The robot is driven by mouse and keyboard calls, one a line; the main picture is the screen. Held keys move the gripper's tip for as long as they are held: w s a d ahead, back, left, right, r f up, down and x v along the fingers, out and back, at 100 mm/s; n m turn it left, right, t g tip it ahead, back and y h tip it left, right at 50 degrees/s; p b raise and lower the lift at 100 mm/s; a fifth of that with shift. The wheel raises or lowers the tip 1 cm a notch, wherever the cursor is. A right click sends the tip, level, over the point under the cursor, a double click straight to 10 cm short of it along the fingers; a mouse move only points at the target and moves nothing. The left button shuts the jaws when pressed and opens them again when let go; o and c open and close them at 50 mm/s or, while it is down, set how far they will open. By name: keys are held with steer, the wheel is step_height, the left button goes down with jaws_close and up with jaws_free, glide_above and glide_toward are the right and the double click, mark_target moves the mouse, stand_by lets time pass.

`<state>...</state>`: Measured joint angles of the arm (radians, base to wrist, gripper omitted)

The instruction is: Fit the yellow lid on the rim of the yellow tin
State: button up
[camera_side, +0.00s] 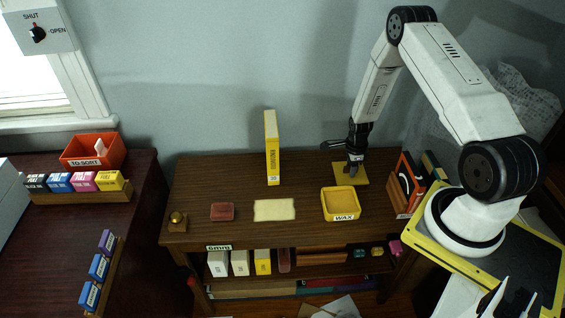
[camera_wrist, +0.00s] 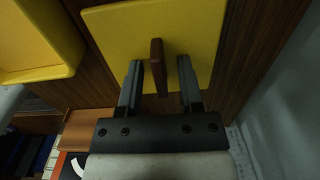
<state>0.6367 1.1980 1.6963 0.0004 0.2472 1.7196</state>
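The yellow lid (camera_side: 362,173) is a flat square plate lying on the wooden desk, behind and right of the tin. In the wrist view the lid (camera_wrist: 112,40) shows a brown upright handle (camera_wrist: 158,68) in its middle. The yellow tin (camera_side: 341,203), labelled WAX, stands open on the desk; its corner shows at the left of the wrist view (camera_wrist: 38,74). My gripper (camera_side: 354,168) is down at the lid. In the wrist view my gripper's (camera_wrist: 160,84) two fingers stand either side of the handle, with a gap visible on each side.
A cream pad (camera_side: 274,210), a red block (camera_side: 222,211) and a small brass object (camera_side: 178,220) lie left of the tin. A tall yellow box (camera_side: 271,148) stands behind the pad. The desk between tall box and lid is clear.

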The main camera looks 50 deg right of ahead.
jaws_close()
steer(key=shift+r, duration=0.15)
steer(key=shift+r, duration=0.8)
steer(key=s+a+r, duration=0.6)
steer(key=s+r, duration=0.5)
steer(key=s, duration=0.1)
steer(key=shift+s+a, duration=0.15)
steer(key=shift+a, duration=0.25)
steer(key=shift+a, duration=0.1)
stand_by(1.6)
